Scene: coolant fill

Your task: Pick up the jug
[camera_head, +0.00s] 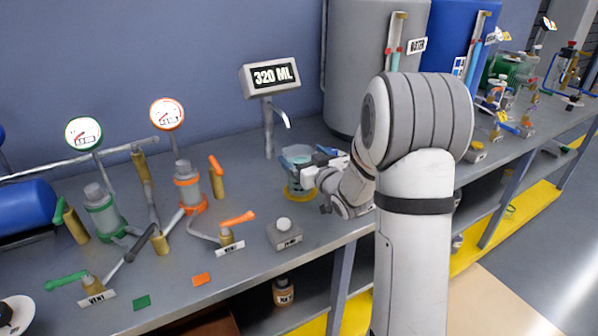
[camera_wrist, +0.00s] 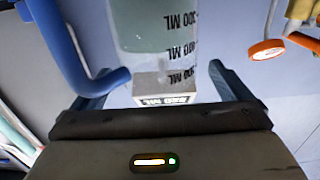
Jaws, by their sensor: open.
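The jug (camera_head: 297,155) is a clear, marked container with pale greenish liquid. In the wrist view the jug (camera_wrist: 158,35) appears upside down, with black ML markings. My open fingers (camera_wrist: 165,88) show on its left and right; I cannot tell whether they touch it. A blue curved piece (camera_wrist: 72,50), which looks like the jug's handle, is beside it at the left.
A display reading 320 ML (camera_head: 271,76) and its spout (camera_head: 283,118) stand behind the jug. A button box (camera_head: 285,235) is in front. Valves and gauges (camera_head: 168,114) crowd the left. A grey tank (camera_head: 350,60) and blue tank (camera_head: 450,35) stand behind my arm.

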